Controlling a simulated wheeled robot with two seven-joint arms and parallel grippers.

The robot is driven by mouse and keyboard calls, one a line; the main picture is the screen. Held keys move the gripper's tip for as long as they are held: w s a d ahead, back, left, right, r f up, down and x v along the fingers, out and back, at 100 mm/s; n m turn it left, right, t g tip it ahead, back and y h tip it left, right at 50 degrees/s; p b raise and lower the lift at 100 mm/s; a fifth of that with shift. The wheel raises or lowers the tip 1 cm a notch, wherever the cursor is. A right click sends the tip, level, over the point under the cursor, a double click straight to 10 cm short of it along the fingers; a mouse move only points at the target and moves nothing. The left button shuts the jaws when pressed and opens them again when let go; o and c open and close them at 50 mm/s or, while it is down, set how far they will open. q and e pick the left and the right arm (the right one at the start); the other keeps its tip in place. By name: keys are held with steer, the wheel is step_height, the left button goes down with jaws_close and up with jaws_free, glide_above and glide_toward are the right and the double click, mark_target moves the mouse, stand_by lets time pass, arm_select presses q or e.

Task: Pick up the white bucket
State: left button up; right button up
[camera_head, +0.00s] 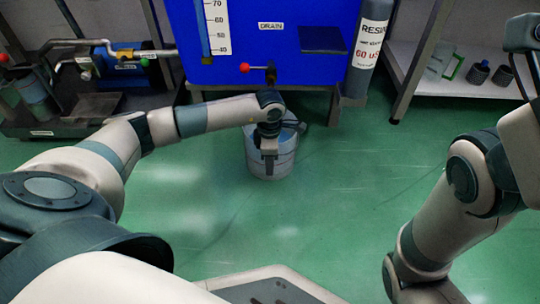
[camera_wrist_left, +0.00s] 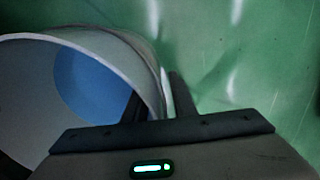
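The white bucket (camera_head: 271,160) stands upright on the green floor, in front of the blue tank. It also shows in the left wrist view (camera_wrist_left: 28,105), with its open mouth, curved rim and a blue patch (camera_wrist_left: 88,88) inside. My left gripper (camera_head: 269,158) points down at the bucket's rim. In the left wrist view its fingers (camera_wrist_left: 158,105) are close together, one inside the bucket and one outside, with the wall between them. They look shut on the wall, though the contact itself is partly hidden. My right arm is at the right, and its gripper is outside the views.
The blue tank (camera_head: 275,60) with a red-knobbed valve (camera_head: 258,68) stands close behind the bucket. A grey resin cylinder (camera_head: 366,50) is at its right. A white shelf (camera_head: 465,103) stands at the right, and a bench with pipes (camera_head: 85,103) at the left. The floor in front is clear.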

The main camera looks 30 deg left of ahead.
stand_by(0.3)
arm_select(q)
jaws_close()
stand_by(1.2)
steer(key=shift+w+r, duration=0.1)
steer(key=shift+r, duration=0.05)
